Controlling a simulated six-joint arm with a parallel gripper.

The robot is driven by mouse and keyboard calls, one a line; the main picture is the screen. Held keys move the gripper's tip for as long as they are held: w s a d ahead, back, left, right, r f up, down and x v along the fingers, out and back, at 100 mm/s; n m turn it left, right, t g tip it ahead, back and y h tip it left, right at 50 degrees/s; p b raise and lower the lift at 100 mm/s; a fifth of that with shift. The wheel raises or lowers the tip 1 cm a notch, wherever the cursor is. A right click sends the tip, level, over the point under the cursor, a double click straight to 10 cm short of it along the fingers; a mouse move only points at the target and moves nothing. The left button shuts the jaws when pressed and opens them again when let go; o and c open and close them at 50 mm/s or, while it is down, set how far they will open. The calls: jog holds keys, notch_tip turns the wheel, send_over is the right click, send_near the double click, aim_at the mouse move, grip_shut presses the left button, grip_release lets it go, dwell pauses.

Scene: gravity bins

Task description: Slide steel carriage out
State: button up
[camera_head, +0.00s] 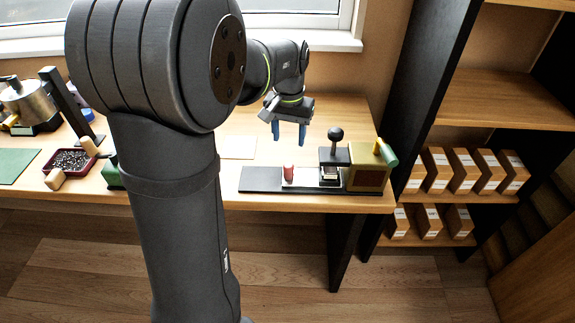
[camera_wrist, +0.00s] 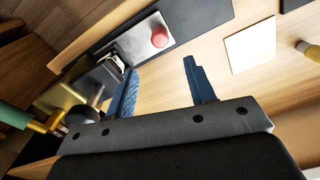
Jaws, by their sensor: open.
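The steel carriage is a pale metal plate (camera_wrist: 134,46) with a red knob (camera_wrist: 160,36) on it in the wrist view. In the head view the red knob (camera_head: 289,172) stands on the long black base (camera_head: 262,180), left of a black block (camera_head: 334,156) with a ball-topped handle (camera_head: 335,134). My gripper (camera_head: 289,143) is open and empty, above and behind the base and level with the knob. In the wrist view its blue fingers (camera_wrist: 160,68) are spread, with the knob seen beyond the gap. The carriage's right end is hard to make out near the block.
A white card (camera_head: 238,147) lies left of the gripper. A dark red tray of small parts (camera_head: 70,161) is farther left. Shelves with boxes (camera_head: 465,171) stand at right.

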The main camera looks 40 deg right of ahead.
aim_at(288, 165)
notch_tip(288, 165, down, 12)
dwell(0.3)
jog(key=shift+c, duration=0.2)
jog(key=shift+w, duration=0.1)
grip_shut()
